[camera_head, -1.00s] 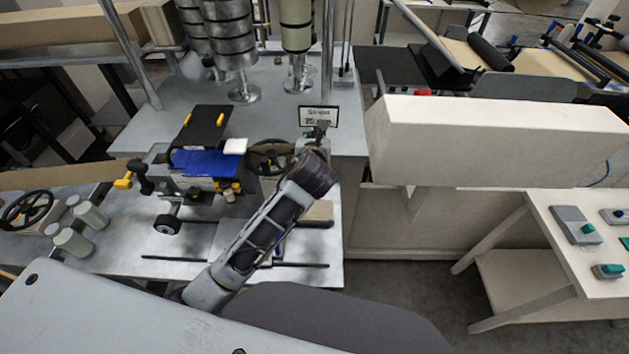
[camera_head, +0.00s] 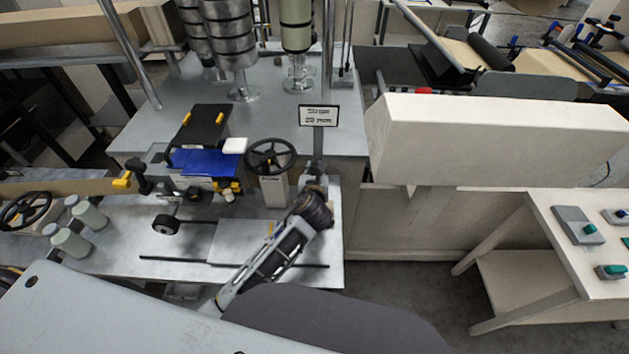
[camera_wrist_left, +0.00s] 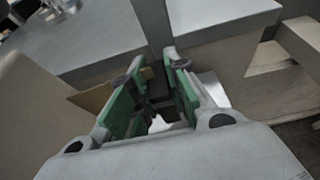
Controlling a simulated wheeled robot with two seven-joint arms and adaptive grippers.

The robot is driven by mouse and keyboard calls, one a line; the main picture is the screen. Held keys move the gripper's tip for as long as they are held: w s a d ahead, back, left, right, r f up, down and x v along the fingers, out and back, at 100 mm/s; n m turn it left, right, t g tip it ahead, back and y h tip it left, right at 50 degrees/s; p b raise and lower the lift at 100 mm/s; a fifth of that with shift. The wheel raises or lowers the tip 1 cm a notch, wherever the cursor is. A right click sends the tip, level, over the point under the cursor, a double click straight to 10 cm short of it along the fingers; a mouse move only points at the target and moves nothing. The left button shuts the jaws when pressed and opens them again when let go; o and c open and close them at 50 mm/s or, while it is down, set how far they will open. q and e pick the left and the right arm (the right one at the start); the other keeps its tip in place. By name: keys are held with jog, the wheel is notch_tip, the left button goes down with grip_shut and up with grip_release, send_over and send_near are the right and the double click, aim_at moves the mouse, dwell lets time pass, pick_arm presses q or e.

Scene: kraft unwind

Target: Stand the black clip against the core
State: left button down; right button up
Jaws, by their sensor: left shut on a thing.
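My left gripper (camera_head: 315,180) is beyond the dark wrist, at the right end of the grey machine table near the sign post. In the left wrist view its green-padded fingers (camera_wrist_left: 158,100) are shut on a dark block, which I take for the black clip (camera_wrist_left: 158,88); the pads hide much of it. In the head view my wrist hides the clip. I cannot single out the core for sure; an olive roll (camera_head: 296,28) stands on a spindle at the back. My right gripper is not in view.
A sign (camera_head: 318,116) on a post stands just behind the gripper. A black handwheel (camera_head: 271,156) on a pale block is to its left, then a blue and black unit (camera_head: 205,160). A large pale box (camera_head: 490,140) is to the right. Bare table (camera_head: 110,262) shows at the front left.

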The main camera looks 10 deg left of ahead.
pick_arm(q)
jog(key=shift+f, duration=2.1)
jog(key=c, duration=1.4)
grip_release()
jog(key=shift+f, duration=0.15)
jog(key=shift+o, duration=0.2)
jog(key=shift+s, duration=0.1)
jog(key=v, duration=1.2)
jog(key=shift+o, duration=0.2)
